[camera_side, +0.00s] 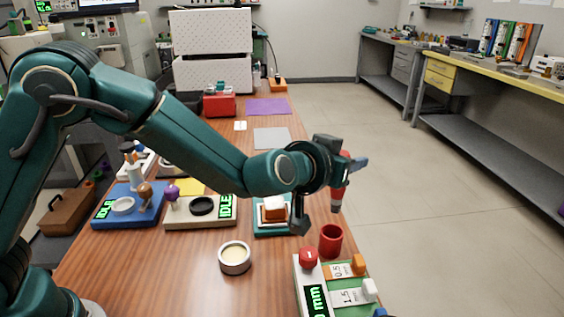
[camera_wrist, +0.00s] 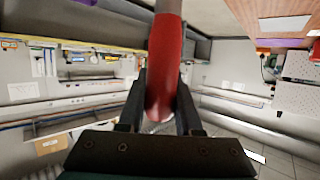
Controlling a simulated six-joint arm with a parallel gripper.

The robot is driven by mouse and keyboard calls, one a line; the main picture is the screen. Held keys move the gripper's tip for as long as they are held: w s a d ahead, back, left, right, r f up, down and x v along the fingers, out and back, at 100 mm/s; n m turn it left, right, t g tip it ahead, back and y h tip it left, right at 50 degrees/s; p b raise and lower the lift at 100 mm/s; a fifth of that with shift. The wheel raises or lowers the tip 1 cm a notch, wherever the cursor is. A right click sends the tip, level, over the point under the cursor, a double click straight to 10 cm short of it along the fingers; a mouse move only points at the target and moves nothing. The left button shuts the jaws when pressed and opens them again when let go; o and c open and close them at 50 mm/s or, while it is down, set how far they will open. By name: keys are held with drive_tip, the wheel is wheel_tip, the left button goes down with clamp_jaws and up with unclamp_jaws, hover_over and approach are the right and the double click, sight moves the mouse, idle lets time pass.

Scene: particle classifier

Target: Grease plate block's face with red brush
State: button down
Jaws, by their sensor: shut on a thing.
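My gripper (camera_side: 346,166) is shut on the red brush (camera_side: 340,176). The brush hangs nearly upright in the air, its lower end above and beyond an empty-looking red cup (camera_side: 330,240). In the wrist view the red brush handle (camera_wrist: 165,70) sits between the two dark fingers of my gripper (camera_wrist: 160,112). A small block, orange-brown and white (camera_side: 273,209), rests on a teal stand (camera_side: 270,230) left of the cup; it may be the plate block. My wrist partly covers the area around it. An open round tin (camera_side: 234,258) with a cream-coloured filling stands on the table, apart from the brush.
A panel with a red knob (camera_side: 308,257) and orange and white tabs stands at the front right. Blue (camera_side: 128,215) and beige (camera_side: 222,222) stations with "IDLE" displays stand at the left. Grey (camera_side: 272,138) and purple (camera_side: 266,107) mats lie farther back. Bare wood surrounds the tin.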

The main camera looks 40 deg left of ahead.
idle(0.7)
drive_tip(key=s+a+f+m+g+y, duration=0.1)
drive_tip(key=s+a+f+g, duration=0.2)
drive_tip(key=s+a+g, duration=0.3)
drive_tip(key=s+a, duration=0.3)
drive_tip(key=a, duration=0.2)
drive_tip(key=shift+s+f, duration=0.2)
drive_tip(key=shift+s, duration=0.1)
drive_tip(key=shift+a, duration=0.1)
drive_tip(key=shift+f+g, duration=0.15)
drive_tip(key=shift+g, duration=0.15)
